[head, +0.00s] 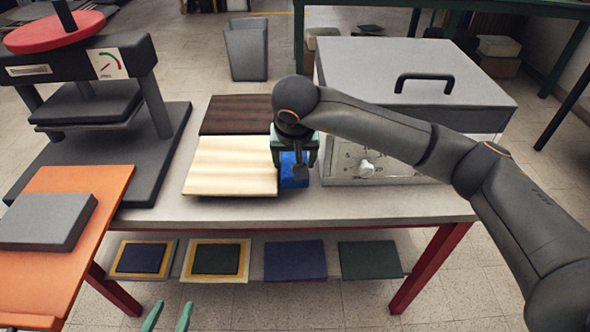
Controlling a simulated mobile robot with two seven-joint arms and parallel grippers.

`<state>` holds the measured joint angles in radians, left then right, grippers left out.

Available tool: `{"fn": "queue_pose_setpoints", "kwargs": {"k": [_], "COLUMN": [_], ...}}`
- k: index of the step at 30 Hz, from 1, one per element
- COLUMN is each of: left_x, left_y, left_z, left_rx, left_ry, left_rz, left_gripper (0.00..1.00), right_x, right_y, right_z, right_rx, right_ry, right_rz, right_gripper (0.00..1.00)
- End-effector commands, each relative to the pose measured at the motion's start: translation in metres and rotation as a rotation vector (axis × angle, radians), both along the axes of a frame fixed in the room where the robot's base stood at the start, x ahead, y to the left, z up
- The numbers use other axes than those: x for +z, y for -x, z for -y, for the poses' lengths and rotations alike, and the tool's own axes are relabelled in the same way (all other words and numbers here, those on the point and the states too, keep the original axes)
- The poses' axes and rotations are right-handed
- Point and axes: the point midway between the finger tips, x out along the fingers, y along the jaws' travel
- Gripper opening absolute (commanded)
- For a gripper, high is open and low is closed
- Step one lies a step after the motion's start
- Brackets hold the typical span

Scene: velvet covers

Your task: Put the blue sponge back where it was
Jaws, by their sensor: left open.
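The blue sponge (287,177) is on the table, between the pale wooden board and the grey-lidded box. My right arm comes in from the right, and its gripper (295,165) points down right over the sponge, hiding much of it. I cannot tell whether its fingers are closed on the sponge or only around it. My left gripper (170,312) shows only as two green fingers at the bottom edge, apart and empty, in front of the table's lower shelf.
The box (440,85) with a black handle stands right of the sponge. The pale board (230,165) and a dark board (235,115) lie left of it. A press (150,95) stands further left, by an orange surface (75,205). The shelf below holds several flat covers (295,260).

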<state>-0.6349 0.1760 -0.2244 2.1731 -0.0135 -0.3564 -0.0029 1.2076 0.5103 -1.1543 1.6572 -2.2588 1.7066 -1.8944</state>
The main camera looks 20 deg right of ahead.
Motion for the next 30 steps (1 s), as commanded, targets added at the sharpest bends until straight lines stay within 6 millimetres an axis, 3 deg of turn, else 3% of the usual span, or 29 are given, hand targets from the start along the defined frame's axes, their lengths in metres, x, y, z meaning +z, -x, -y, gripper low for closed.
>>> {"fn": "queue_pose_setpoints", "kwargs": {"k": [7,13,14,15,21,30], "left_x": [0.025,0.027,0.027,0.027,0.026,0.026], "left_y": [-0.012,-0.012,-0.012,-0.012,-0.012,-0.012], "left_z": [0.000,0.000,0.000,0.000,0.000,0.000], "left_rx": [-0.008,-0.008,-0.008,-0.008,-0.008,-0.008], "left_ry": [0.000,-0.001,-0.001,0.000,0.000,0.000], "left_rz": [0.109,0.116,0.116,0.116,0.115,0.114], "left_gripper": [0.59,0.59,0.59,0.59,0.59,0.59], "right_x": [-0.033,-0.034,-0.034,-0.034,-0.033,-0.033], "right_y": [-0.004,-0.004,-0.004,-0.004,-0.004,-0.004], "right_z": [0.003,0.003,0.003,0.002,0.001,0.000], "right_rx": [0.000,0.000,0.000,0.000,0.002,0.005], "right_ry": [-0.001,-0.001,-0.001,-0.001,-0.004,-0.007], "right_rz": [-0.003,-0.002,-0.002,-0.002,-0.001,0.001], "right_gripper": [0.29,0.29,0.76,0.80,1.00,1.00]}}
